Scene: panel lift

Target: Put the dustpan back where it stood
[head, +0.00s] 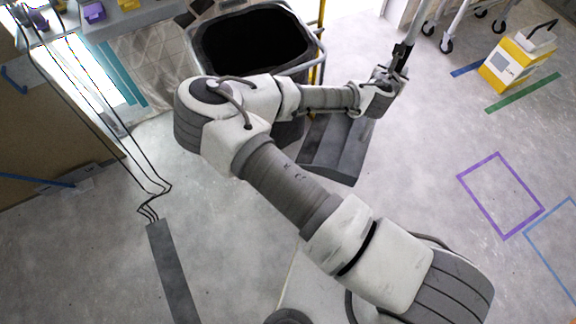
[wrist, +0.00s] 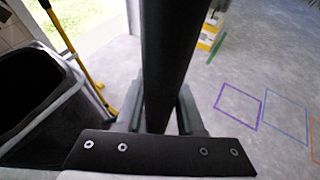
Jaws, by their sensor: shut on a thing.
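The dustpan (head: 342,158) is a grey pan with a tall upright handle. In the head view the pan hangs or stands just below my forearm, beside the black bin; whether it touches the floor I cannot tell. My gripper (head: 396,72) is shut around the handle. In the wrist view the dark handle (wrist: 168,60) runs up between the two fingers of my gripper (wrist: 164,118). Part of the pan is hidden behind my arm.
A black bin (head: 196,58) in a metal frame stands left of the dustpan, with a yellow pole (head: 319,40) beside it. A yellow and white box (head: 512,66) and a wheeled trolley stand back right. Purple (head: 479,204) and blue tape outlines mark clear floor at right.

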